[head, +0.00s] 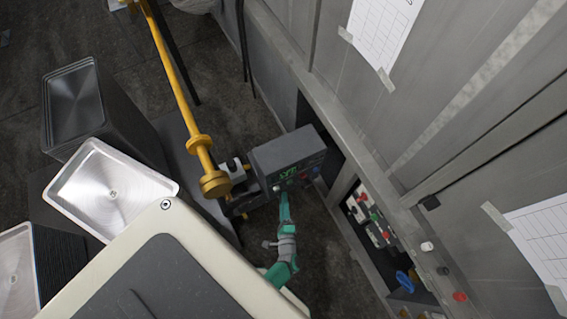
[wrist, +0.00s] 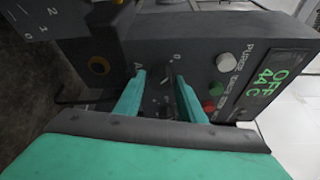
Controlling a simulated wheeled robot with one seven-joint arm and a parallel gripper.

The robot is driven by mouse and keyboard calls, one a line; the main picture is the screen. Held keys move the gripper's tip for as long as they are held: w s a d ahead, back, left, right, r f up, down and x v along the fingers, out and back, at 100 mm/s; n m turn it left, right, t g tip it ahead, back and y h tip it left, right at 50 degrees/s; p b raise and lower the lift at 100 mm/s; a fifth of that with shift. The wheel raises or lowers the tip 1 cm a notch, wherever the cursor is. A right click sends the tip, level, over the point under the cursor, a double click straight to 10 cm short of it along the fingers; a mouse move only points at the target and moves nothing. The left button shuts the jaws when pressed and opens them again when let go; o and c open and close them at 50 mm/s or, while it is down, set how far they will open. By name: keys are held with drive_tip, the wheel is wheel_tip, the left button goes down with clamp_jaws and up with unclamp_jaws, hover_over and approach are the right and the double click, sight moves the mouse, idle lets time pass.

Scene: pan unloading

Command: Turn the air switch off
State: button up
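The dark grey control box (head: 288,152) stands in the middle of the head view, its front panel facing my gripper (head: 284,199). In the wrist view the two teal fingers of my gripper (wrist: 160,77) point at the panel, apart, one on each side of a small dark air switch (wrist: 166,82). Marks that look like "A" and "0" show by the switch. I see no clear contact between fingers and switch. The switch's exact position is too dark to tell. A green display (wrist: 264,87) reads "OFF" and "44 C".
On the same panel are a white button (wrist: 227,62), a red button (wrist: 209,106) and a green button (wrist: 216,89). A yellow pipe (head: 178,85) runs to the box's left. Stacked metal pans (head: 108,190) stand left. A cabinet opening with valves (head: 372,215) lies right.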

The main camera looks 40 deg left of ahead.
drive_tip(key=shift+o, duration=0.5)
drive_tip(key=shift+w, duration=0.15)
drive_tip(key=f+v, duration=0.1)
drive_tip(key=v, duration=0.9)
drive_tip(key=shift+s+d+r, duration=0.15)
drive_tip(key=shift+s+r, duration=0.3)
drive_tip(key=shift+r, duration=0.05)
